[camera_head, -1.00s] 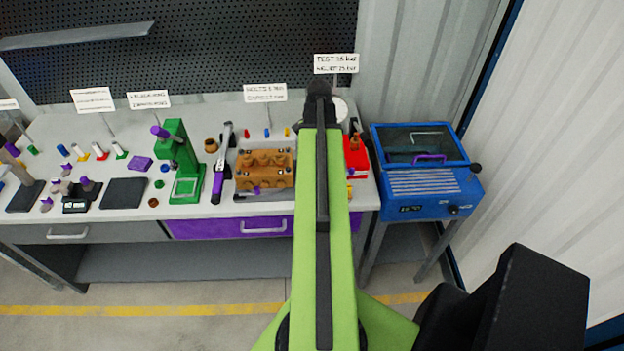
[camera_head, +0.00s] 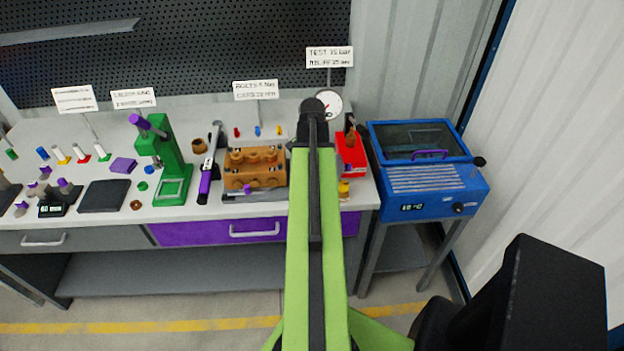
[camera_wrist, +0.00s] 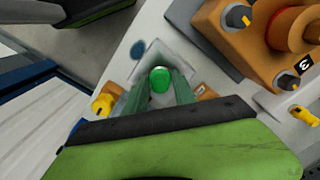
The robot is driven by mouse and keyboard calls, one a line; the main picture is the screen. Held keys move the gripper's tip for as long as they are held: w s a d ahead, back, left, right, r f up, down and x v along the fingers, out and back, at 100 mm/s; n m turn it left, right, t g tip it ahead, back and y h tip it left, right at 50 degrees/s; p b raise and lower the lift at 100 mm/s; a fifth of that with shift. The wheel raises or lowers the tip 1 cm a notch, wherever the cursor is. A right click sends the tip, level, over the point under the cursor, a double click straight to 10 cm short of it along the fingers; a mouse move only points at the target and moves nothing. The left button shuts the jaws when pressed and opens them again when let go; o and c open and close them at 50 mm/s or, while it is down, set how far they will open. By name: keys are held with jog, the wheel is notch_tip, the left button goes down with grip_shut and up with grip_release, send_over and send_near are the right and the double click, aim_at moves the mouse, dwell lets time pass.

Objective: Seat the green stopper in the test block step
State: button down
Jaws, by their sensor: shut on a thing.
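The green stopper (camera_wrist: 160,80) shows between the fingers of my gripper (camera_wrist: 160,88) in the wrist view, and the gripper is shut on it. The stopper's rounded end faces the camera, and a pale surface lies beyond it. In the head view the end of my arm (camera_head: 313,108) is over the bench's right part, in front of the round gauge (camera_head: 328,103) and below the "TEST" sign (camera_head: 329,57). The stopper and fingers are hidden there. I cannot make out the test block for certain; my arm covers much of that spot.
A brown block (camera_head: 255,168) with round fittings stands left of my arm; a brown block with knobs also fills the wrist view's upper right (camera_wrist: 275,40). A red box (camera_head: 351,153) and a blue machine (camera_head: 425,170) are to the right. A green press (camera_head: 170,160) stands further left.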

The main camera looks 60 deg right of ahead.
jog(key=shift+f, duration=0.1)
jog(key=shift+s+a+f+b, duration=0.2)
jog(key=shift+a+f+b, duration=0.15)
jog(key=shift+b, duration=0.4)
jog(key=c, duration=1)
grip_release()
jog(key=shift+a, duration=0.15)
jog(key=r+p, duration=0.8)
jog(key=p, duration=0.1)
jog(key=d+r+p, duration=0.1)
jog(key=r+p, duration=0.3)
jog(key=r, duration=0.1)
jog(key=shift+w+r+p, duration=0.1)
jog(key=shift+w+p, duration=0.1)
jog(key=shift+p, duration=0.15)
